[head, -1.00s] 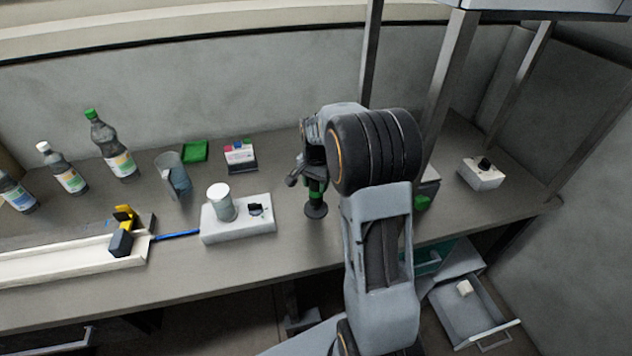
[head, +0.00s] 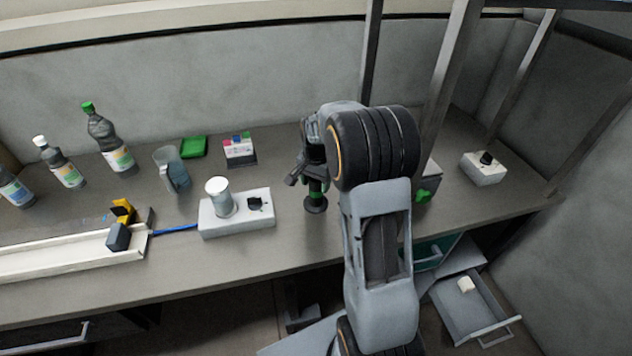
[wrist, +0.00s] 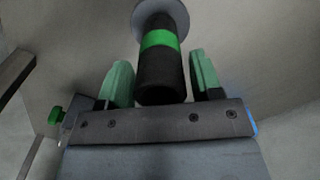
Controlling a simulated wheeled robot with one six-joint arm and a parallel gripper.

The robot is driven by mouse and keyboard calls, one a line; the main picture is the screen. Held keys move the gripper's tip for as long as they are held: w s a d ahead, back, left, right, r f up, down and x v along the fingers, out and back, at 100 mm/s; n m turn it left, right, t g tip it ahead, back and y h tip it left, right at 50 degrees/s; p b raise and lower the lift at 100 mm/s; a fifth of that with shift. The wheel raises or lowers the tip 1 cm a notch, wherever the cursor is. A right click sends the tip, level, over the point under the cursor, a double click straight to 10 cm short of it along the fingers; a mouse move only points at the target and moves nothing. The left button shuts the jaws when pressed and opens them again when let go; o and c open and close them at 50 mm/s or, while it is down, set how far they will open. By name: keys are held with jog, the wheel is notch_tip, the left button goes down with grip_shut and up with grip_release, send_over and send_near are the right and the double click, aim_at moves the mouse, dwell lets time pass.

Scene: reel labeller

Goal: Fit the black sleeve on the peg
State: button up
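A black upright cylinder with a green band (head: 316,188) stands on a round foot on the bench in the head view. It also shows in the wrist view (wrist: 160,72), with its grey disc foot at the top. I cannot tell whether this is the black sleeve or whether a peg is inside it. My gripper (wrist: 162,82) is open, with a green-padded finger on each side of the cylinder and narrow gaps showing. In the head view my gripper (head: 314,172) is partly hidden by my wrist. No bare peg can be made out for certain.
A white block (head: 222,226) with a pale cylinder and black fitting stands left of my gripper. A white box with a black knob (head: 487,158) is at right. A jug (head: 172,170), bottles and a long white tray (head: 70,262) are farther left. Frame posts stand behind my arm.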

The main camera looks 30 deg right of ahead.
jog(key=shift+o, duration=1.3)
notch_tip(320, 180, up, 14)
jog(key=shift+f, duration=0.1)
jog(key=s+a+f+n+t, duration=0.1)
jog(key=s+a+n, duration=0.4)
jog(key=s, duration=0.5)
jog(key=s+a+f+n+t, duration=0.2)
jog(key=s+a+n, duration=0.3)
jog(key=s, duration=0.4)
jog(key=shift+s+a+n+t, duration=0.15)
jog(key=shift+s+n+t, duration=0.2)
jog(key=shift+n+t, duration=0.15)
